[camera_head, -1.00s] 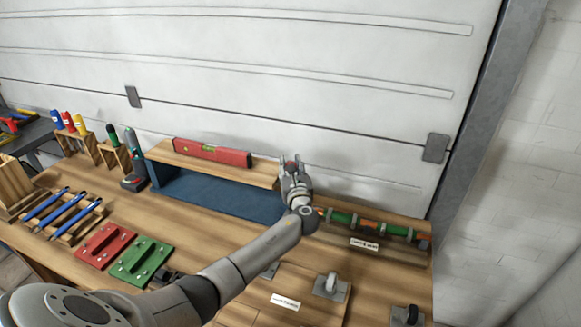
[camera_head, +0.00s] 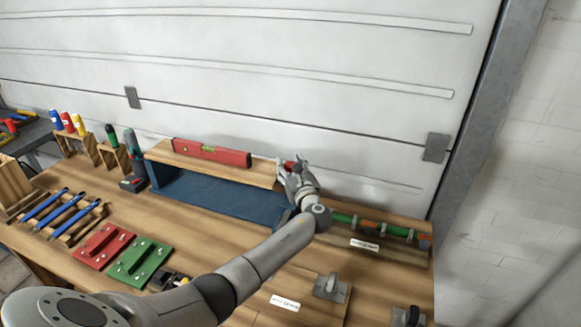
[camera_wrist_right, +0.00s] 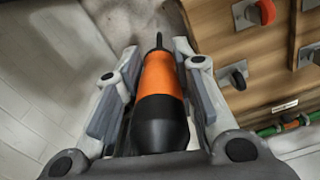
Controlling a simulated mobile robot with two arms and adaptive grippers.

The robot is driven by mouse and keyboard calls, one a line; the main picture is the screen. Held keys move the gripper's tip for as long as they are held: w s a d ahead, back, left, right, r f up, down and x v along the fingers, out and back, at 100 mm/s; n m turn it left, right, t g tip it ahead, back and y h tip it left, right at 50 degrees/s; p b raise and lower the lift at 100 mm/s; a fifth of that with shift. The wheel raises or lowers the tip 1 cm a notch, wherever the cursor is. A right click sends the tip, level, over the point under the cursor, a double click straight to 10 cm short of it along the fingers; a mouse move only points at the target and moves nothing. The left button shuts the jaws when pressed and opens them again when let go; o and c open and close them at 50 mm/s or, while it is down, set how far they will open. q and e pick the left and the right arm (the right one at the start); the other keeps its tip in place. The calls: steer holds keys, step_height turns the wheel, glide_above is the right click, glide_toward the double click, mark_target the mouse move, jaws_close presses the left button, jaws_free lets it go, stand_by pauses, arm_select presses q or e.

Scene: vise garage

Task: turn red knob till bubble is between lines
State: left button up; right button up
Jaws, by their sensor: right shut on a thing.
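A red spirit level (camera_head: 238,158) with a yellow-green vial lies on a raised wooden board (camera_head: 160,149); the bubble and lines are too small to make out. The red knob (camera_head: 289,165) is at the board's right end, partly hidden by my gripper. My left gripper (camera_head: 291,170) is at the knob, its fingers around or beside it; whether they press on it cannot be told. In the right wrist view my right gripper (camera_wrist_right: 158,95) is shut on an orange and black tool (camera_wrist_right: 162,78) with a thin dark tip. My right gripper is not in the head view.
Red (camera_head: 103,246) and green (camera_head: 140,262) blocks, blue-handled tools (camera_head: 62,212) and a drill (camera_head: 133,170) are at left. Metal brackets (camera_head: 331,288) stand on the front right of the bench.

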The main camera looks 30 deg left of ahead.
stand_by(0.3)
arm_select(q)
steer(key=v, duration=1.2)
